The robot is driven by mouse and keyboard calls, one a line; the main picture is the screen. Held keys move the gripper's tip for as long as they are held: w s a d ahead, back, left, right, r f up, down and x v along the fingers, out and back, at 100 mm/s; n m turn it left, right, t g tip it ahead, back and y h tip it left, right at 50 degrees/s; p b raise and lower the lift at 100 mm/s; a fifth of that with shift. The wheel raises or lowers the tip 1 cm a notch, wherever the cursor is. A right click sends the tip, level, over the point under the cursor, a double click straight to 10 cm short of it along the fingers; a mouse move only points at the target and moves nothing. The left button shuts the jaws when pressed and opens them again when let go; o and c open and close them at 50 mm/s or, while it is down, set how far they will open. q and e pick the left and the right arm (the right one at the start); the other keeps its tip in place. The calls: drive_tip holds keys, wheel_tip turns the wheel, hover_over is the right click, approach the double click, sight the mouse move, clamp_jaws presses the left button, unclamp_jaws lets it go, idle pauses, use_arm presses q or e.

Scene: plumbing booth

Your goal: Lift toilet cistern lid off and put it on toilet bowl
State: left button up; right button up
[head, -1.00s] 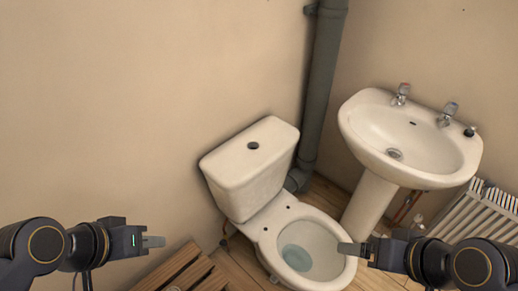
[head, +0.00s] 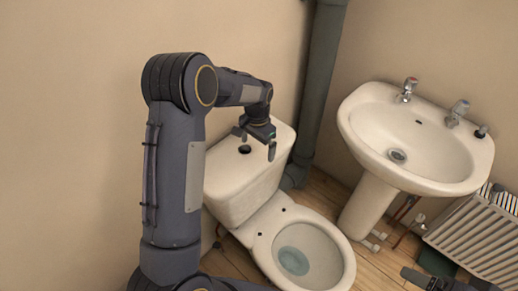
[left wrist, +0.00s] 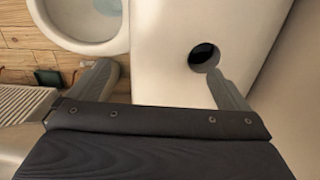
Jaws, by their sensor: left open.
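The white cistern lid (head: 222,172), with a round dark hole in its top, sits on the toilet cistern against the wall. It also fills the middle of the left wrist view (left wrist: 160,45). The toilet bowl (head: 346,262) is uncovered in front of the cistern, and its rim shows in the left wrist view (left wrist: 90,47). My left gripper (head: 257,144) is open and empty over the lid, fingers pointing down. One fingertip overlaps the hole's edge in the wrist view; the other is toward the bowl side. Contact cannot be told. My right gripper (head: 425,279) shows only partly at the lower right.
A white basin (head: 455,165) on a pedestal stands right of the toilet. A grey pipe (head: 318,90) rises in the corner behind the cistern. A radiator (head: 470,245) is at the far right. My left arm hides the cistern's left side and floor there.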

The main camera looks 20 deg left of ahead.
sight(258, 158)
use_arm(q)
wheel_tip(258, 158, down, 7)
drive_tip(key=shift+f+p, duration=0.2)
drive_tip(key=shift+p, duration=0.25)
drive_tip(key=c, duration=1.9)
drive_tip(key=shift+w+r, duration=0.1)
drive_tip(key=shift+r, duration=0.05)
drive_tip(key=shift+c, duration=1.1)
